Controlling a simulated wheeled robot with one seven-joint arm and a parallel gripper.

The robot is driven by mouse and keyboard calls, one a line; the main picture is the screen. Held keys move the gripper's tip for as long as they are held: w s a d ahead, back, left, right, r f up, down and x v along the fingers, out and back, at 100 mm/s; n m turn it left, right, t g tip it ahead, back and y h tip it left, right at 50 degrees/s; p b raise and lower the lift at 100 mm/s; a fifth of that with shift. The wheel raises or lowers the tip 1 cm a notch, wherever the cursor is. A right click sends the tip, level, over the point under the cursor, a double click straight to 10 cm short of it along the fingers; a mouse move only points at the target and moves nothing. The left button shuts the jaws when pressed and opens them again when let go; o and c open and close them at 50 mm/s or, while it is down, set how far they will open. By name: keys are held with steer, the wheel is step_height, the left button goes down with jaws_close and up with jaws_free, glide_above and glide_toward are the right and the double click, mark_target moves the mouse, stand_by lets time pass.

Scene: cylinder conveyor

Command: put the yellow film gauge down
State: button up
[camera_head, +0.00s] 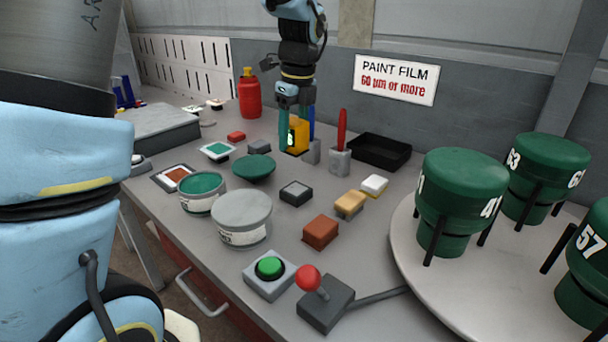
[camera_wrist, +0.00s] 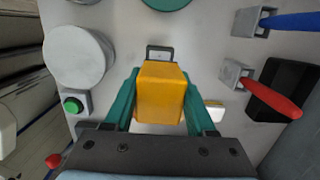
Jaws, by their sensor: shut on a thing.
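The yellow film gauge (camera_head: 298,136) is a small boxy block at the back middle of the grey table. My gripper (camera_head: 295,128) is above it with teal fingers pointing down, shut on the gauge. In the wrist view the gauge (camera_wrist: 160,92) sits between both teal fingers (camera_wrist: 158,100). Its lower end is close to the table top; I cannot tell whether it touches.
A red marker in a grey holder (camera_head: 340,160) and a black tray (camera_head: 380,151) stand right of the gauge. A red bottle (camera_head: 249,95) is behind left.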

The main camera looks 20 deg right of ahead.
mark_target(293, 186)
steer(key=shift+w+d+f, duration=0.15)
steer(key=shift+f, duration=0.15)
step_height(293, 186, down, 9)
steer(key=shift+f+p, duration=0.15)
steer(key=shift+p, duration=0.65)
steer(key=shift+f, duration=0.2)
steer(key=o, duration=1.2)
steer(key=shift+r, duration=0.1)
steer(key=r, duration=0.4)
steer(key=r+b, duration=0.1)
steer(key=r, duration=0.3)
steer(key=s+r, duration=0.1)
steer(key=r, duration=0.3)
steer(key=shift+s+d, duration=0.1)
steer(key=shift+d, duration=0.2)
